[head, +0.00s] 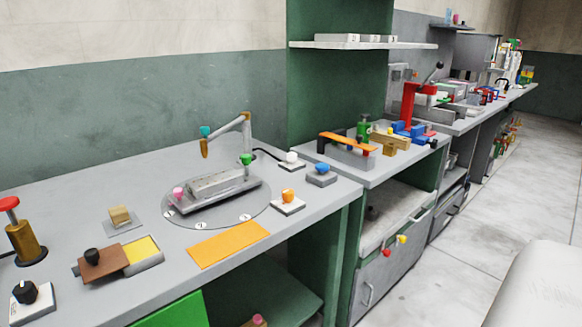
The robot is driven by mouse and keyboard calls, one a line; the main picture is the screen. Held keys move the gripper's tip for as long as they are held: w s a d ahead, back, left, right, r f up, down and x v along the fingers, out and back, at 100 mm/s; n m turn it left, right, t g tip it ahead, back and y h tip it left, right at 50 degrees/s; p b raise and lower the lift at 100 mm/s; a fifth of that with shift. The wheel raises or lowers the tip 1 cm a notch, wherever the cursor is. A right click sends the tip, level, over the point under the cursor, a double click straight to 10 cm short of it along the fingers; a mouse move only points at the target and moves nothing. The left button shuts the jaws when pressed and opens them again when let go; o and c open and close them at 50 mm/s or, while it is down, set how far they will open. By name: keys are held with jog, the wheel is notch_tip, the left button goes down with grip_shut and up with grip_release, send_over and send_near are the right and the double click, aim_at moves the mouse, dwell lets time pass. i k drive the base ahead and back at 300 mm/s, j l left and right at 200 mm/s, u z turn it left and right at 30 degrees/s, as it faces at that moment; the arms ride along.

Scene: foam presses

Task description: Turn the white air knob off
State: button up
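A small white knob (291,157) sits on a pale flat base (292,165) near the back right of the near grey bench. A dark hose or cable runs from the left to this base. Its markings are too small to read, so I cannot tell its setting. An orange knob (287,194) stands in front of it and a blue knob (321,168) to its right, each on its own block. My gripper is not in view.
A round plate (240,213) with a grey mould and a jointed arm (230,124) stands left of the white knob. An orange mat (228,244) lies in front. A second bench with an orange-handled press (345,142) stands to the right.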

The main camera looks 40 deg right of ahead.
aim_at(291, 156)
jog(key=l, duration=1.2)
jog(key=i+l, duration=0.1)
jog(key=l, duration=1.05)
jog(key=i+l, duration=0.1)
jog(key=l, duration=1.1)
jog(key=i, duration=1)
